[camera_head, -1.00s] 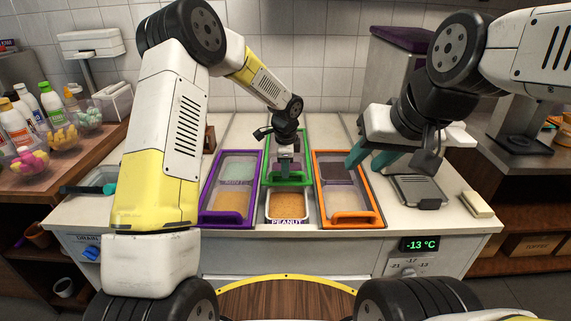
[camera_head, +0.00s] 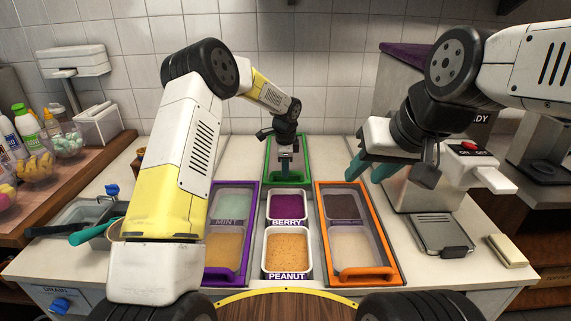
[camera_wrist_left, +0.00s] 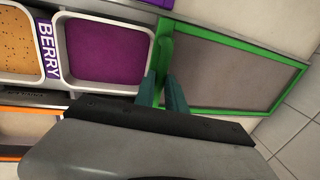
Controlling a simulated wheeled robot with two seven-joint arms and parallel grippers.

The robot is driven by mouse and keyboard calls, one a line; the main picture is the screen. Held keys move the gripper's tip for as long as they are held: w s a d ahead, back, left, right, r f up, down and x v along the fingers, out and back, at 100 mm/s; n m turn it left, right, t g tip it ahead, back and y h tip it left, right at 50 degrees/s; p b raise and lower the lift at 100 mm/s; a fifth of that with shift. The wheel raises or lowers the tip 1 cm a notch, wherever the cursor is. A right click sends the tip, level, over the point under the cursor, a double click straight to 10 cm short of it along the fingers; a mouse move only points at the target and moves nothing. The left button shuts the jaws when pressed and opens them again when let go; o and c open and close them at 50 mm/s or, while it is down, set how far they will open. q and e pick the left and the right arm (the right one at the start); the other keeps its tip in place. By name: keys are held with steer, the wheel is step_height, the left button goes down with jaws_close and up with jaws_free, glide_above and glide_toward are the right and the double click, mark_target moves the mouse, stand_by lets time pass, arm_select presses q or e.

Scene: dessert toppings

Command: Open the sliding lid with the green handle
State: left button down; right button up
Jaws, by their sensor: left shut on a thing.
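The sliding lid with the green frame (camera_head: 305,146) sits at the back of the middle column, behind the berry tub (camera_head: 288,204). The berry and peanut (camera_head: 287,249) tubs lie uncovered in front of it. My left gripper (camera_head: 285,174) is shut on the lid's green handle at its front edge. In the left wrist view the teal fingers (camera_wrist_left: 163,92) straddle the green handle (camera_wrist_left: 163,50) beside the purple berry tub. My right gripper (camera_head: 372,167) hangs above the right part of the counter, its teal fingers apart and empty.
A purple-framed lid (camera_head: 248,240) covers the left column and an orange-framed lid (camera_head: 391,258) the right one. A grey scale-like device (camera_head: 440,234) and a pale block (camera_head: 508,250) lie at the right. Teal-handled tools (camera_head: 94,231) lie at the left.

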arm_select(q)
steer(key=c, duration=1.4)
jaws_free()
steer(key=shift+r, duration=0.1)
steer(key=r, duration=0.2)
steer(key=s+r, duration=0.1)
steer(key=r, duration=0.4)
steer(key=shift+s+r, duration=0.25)
